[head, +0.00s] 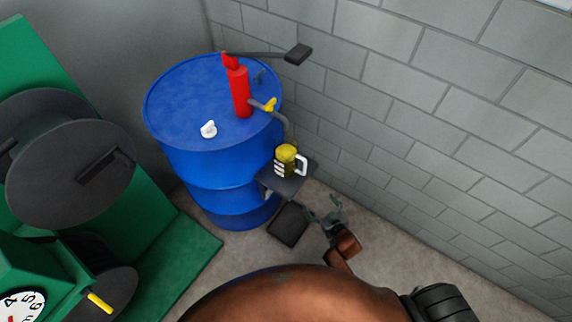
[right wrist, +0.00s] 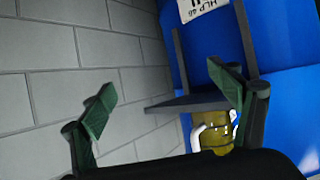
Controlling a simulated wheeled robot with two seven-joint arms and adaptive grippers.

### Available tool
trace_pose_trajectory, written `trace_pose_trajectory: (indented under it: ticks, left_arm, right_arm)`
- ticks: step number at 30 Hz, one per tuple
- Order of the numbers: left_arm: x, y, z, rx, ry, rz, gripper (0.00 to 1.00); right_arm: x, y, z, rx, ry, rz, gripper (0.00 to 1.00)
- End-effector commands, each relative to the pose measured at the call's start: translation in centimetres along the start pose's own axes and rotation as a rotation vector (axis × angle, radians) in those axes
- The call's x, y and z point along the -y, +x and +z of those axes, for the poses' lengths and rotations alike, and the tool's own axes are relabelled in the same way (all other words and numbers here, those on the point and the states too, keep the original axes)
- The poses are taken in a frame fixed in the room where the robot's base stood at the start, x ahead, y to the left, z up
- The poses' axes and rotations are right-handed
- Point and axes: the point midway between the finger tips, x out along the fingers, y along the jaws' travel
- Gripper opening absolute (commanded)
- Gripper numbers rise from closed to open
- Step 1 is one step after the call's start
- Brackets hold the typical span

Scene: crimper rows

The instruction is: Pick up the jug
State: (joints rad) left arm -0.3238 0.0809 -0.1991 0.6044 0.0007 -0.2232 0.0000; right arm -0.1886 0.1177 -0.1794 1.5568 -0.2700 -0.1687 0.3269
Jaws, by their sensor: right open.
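The jug (head: 286,160) is small, with yellowish contents or body, white markings and a white handle on its right side. It stands upright on a dark shelf (head: 290,185) fixed to the side of a blue drum. My right gripper (head: 323,208) is open and empty, below and to the right of the jug, apart from it. In the right wrist view the jug (right wrist: 213,138) shows at the bottom, partly hidden behind the right finger and the gripper body. The fingers (right wrist: 166,92) have green pads and stand wide apart. My left gripper is not in view.
The blue drum (head: 215,165) carries a red pump (head: 239,90) with a lever and a spout above the jug. A grey block wall (head: 400,110) runs close on the right. A dark tray (head: 288,225) lies on the floor. Green machinery (head: 180,255) with reels stands left.

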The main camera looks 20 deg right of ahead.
Motion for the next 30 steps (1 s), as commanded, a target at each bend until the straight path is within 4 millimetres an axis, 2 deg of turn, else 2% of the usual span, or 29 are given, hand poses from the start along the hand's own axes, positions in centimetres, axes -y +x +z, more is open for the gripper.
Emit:
trace_pose_trajectory:
  ticks: [1,7,9,12,22,30]
  left_arm:
    - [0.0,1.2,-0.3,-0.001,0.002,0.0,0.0]
    - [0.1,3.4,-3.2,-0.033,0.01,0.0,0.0]
    - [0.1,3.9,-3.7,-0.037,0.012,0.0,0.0]
    - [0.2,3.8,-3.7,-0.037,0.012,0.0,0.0]
    - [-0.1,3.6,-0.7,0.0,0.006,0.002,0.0]
    - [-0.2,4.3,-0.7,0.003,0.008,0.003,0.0]
  right_arm:
    - [0.1,0.5,-1.5,-0.043,0.0,-0.002,0.84]
    - [0.8,0.6,-8.5,-0.193,0.009,-0.015,0.84]
    - [1.6,0.8,-11.1,-0.263,0.008,-0.038,0.84]
    - [2.8,1.2,-13.1,-0.332,0.004,-0.079,0.84]
    - [6.1,2.1,-16.0,-0.465,-0.007,-0.188,0.84]
    - [6.8,4.4,-17.1,-0.474,-0.007,-0.198,0.84]
